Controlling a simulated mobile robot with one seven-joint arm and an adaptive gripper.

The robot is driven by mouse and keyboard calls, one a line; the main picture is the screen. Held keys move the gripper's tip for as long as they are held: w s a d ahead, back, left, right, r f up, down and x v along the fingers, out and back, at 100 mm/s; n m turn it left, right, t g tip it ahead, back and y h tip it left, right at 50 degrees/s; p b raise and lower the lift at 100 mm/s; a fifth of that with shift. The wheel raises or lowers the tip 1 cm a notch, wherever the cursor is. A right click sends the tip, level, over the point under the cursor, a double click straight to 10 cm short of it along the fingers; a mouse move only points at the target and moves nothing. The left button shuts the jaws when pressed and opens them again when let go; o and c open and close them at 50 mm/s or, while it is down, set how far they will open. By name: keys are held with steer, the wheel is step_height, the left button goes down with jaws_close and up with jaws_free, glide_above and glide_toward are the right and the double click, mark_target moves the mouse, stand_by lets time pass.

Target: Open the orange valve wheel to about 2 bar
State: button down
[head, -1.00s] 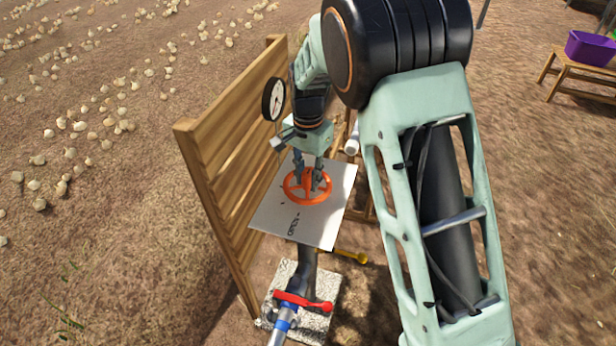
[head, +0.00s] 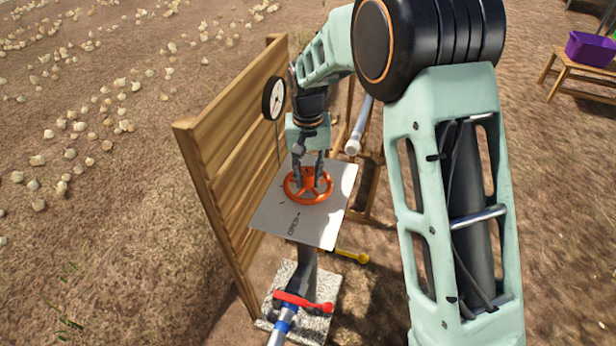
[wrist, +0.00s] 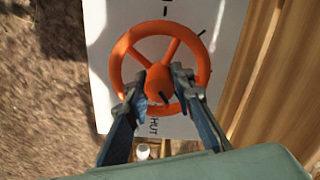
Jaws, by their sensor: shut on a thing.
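The orange valve wheel (head: 308,202) lies over a white plate with dark markings. In the wrist view its rim, spokes and hub (wrist: 159,86) show clearly. My gripper (head: 309,180) reaches down onto the wheel from above. In the wrist view its two fingers (wrist: 160,80) are closed about the hub, one on each side. The round pressure gauge (head: 273,98) with a white face and black rim stands at the wooden boards; its reading is too small to tell.
The white plate (head: 335,215) carries open lettering near its front. A wooden board wall (head: 225,165) stands close on the left. A red lever (head: 302,301) and a yellow lever (head: 352,257) are below. A purple tub (head: 590,48) sits on a bench at far right.

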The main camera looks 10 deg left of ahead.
mark_target(308, 173)
steer(key=shift+n, duration=0.8)
steer(key=shift+r, duration=0.1)
steer(key=c, duration=1.9)
jaws_free()
steer(key=shift+c, duration=0.2)
step_height(308, 173, up, 12)
